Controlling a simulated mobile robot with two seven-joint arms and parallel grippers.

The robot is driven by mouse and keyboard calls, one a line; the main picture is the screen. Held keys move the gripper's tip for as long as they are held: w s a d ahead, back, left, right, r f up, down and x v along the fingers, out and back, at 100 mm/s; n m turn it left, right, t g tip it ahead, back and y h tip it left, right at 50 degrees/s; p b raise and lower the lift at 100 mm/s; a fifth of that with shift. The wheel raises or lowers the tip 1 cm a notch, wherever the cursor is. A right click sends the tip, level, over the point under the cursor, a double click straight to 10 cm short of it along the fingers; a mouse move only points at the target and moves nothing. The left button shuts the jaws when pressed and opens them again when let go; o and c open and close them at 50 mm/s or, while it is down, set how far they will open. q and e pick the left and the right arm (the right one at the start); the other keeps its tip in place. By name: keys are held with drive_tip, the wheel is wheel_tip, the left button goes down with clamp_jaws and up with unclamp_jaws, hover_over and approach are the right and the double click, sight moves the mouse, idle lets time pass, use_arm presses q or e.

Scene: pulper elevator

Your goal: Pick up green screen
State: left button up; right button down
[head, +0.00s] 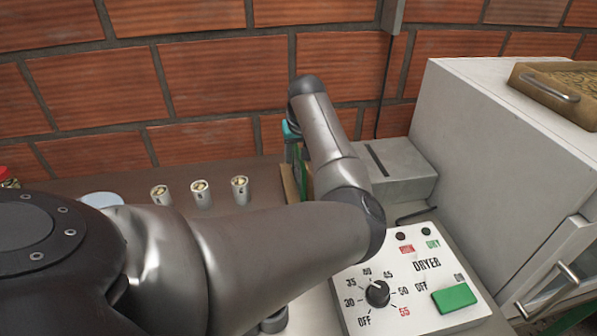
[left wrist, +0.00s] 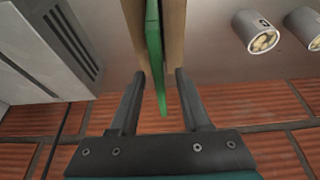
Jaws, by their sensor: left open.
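The green screen (left wrist: 154,55) shows edge-on in the left wrist view, upright between two tan wooden pieces (left wrist: 173,35). My left gripper (left wrist: 160,73) is open, with one finger on each side of the green edge and a gap on both sides. In the head view the left gripper (head: 292,153) is at the back of the table, and my arm partly hides it. A strip of the green screen (head: 306,165) shows beside it. Its lower part is hidden there. My right gripper is not in view.
Several small metal cups with beans (head: 200,193) stand left of the screen. A grey slotted box (head: 398,170) stands close on its right, by the dryer panel (head: 405,285) and white cabinet (head: 480,150). A brick wall (head: 215,75) is close behind.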

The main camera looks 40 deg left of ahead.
use_arm(q)
drive_tip(key=shift+f+p, duration=0.2)
drive_tip(key=shift+p, duration=0.15)
idle(0.4)
clamp_jaws()
idle(1.3)
